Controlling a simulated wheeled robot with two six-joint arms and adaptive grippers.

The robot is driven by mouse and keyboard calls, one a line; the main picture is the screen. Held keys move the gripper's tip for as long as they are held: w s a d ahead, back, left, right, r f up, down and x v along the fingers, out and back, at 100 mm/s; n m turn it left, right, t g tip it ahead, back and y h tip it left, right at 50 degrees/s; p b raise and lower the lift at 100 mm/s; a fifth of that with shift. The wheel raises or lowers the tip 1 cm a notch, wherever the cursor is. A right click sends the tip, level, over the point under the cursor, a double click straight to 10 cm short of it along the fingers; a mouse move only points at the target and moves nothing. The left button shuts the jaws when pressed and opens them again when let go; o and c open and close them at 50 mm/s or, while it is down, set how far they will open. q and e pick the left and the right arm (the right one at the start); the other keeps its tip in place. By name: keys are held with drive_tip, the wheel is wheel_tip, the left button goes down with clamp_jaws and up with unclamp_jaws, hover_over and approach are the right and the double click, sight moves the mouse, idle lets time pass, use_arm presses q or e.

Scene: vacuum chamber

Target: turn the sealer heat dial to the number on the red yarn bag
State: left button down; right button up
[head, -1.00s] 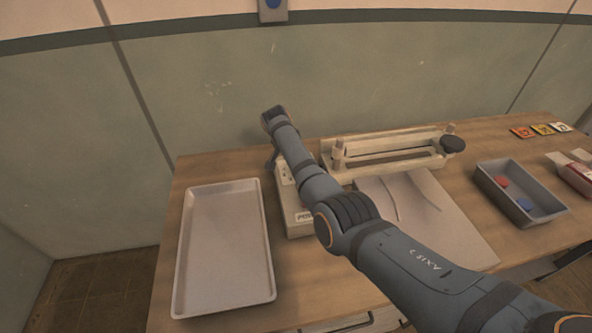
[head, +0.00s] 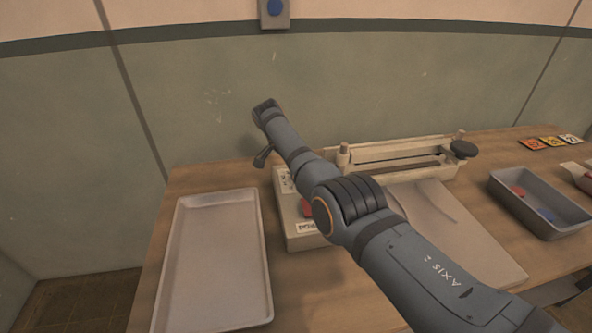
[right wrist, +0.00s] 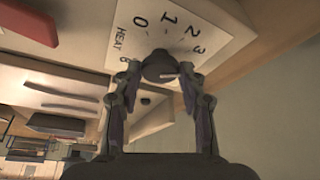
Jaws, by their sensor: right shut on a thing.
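The sealer's beige control box (head: 302,243) stands on the table, with a red switch (head: 307,208) partly behind my right arm. In the right wrist view, the dark round heat dial (right wrist: 158,66) sits on a white plate (right wrist: 128,20) marked HEAT with 0, 1, 2 and 3 readable. A pale mark shows on the knob; I cannot tell which number it points at. My right gripper (right wrist: 160,74) is shut on the dial. In the head view, the dial is hidden. A bag (head: 584,178) is cut off at the right edge; its number cannot be read. My left gripper is out of view.
The sealing bar (head: 390,158) lies behind my right arm. A pale flat tray (head: 262,262) is at the left. A grey bin (head: 512,200) holds a red and a blue thing. Several small coloured cards (head: 553,142) lie at the back right.

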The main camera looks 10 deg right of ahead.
drive_tip(key=o, duration=1.1)
drive_tip(key=v, duration=1.2)
drive_tip(key=shift+d, duration=0.1)
